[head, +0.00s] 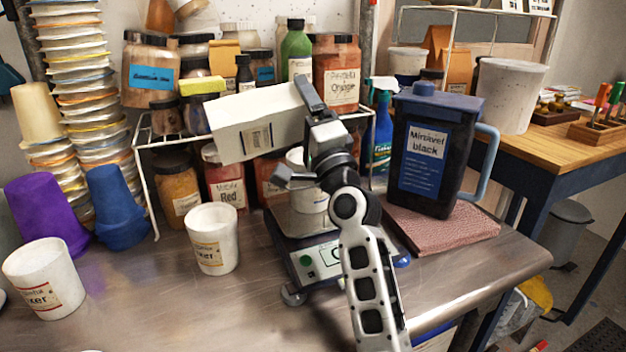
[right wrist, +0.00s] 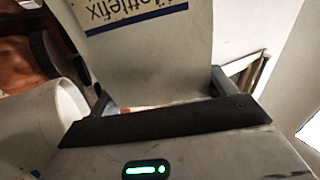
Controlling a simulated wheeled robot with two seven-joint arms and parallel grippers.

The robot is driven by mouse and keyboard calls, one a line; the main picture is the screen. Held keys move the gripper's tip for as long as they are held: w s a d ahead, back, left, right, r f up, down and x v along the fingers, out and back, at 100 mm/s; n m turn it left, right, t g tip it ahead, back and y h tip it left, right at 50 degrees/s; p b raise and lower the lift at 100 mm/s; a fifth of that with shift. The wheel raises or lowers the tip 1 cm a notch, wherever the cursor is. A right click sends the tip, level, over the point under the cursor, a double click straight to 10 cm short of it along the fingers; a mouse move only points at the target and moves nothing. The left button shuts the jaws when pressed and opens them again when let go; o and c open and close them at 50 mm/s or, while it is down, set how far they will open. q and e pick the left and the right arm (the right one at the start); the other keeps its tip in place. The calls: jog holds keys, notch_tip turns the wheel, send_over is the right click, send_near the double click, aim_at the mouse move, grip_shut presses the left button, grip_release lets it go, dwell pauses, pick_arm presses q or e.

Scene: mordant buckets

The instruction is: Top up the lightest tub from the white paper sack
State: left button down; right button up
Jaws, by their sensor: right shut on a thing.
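My right gripper (head: 302,136) is shut on a white paper sack (head: 238,122) and holds it in the air, tipped almost onto its side. A white tub (head: 300,200) stands on the scale (head: 300,262) below the gripper, partly hidden by my right arm. Another labelled white tub (head: 212,240) stands left of the scale, and a third white tub (head: 45,280) at the far left. Fill levels and the scale reading are not visible. My left gripper is not in view.
A wire rack with jars (head: 176,186) stands behind the tubs. Purple (head: 45,215) and blue (head: 118,210) cups and stacked cups (head: 78,60) are at left. The front bench is mostly clear.

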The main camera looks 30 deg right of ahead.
jog(key=w+f+n+p, duration=0.1)
jog(key=w+f+n+g+y+p, duration=0.1)
jog(key=f, duration=0.1)
jog(key=shift+a+g+y, duration=0.3)
jog(key=shift+a, duration=0.05)
jog(key=shift+w+a+r+n+y+p, duration=0.15)
jog(key=shift+r+n+y+p, duration=0.1)
jog(key=shift+r+n+p, duration=0.3)
jog(key=shift+w+d+r+n+y+p, duration=0.15)
jog(key=shift+r+n+y+p, duration=0.1)
jog(key=shift+r+n+p, duration=0.3)
jog(key=shift+r, duration=0.1)
jog(key=shift+a+r, duration=0.1)
jog(key=shift+r, duration=0.05)
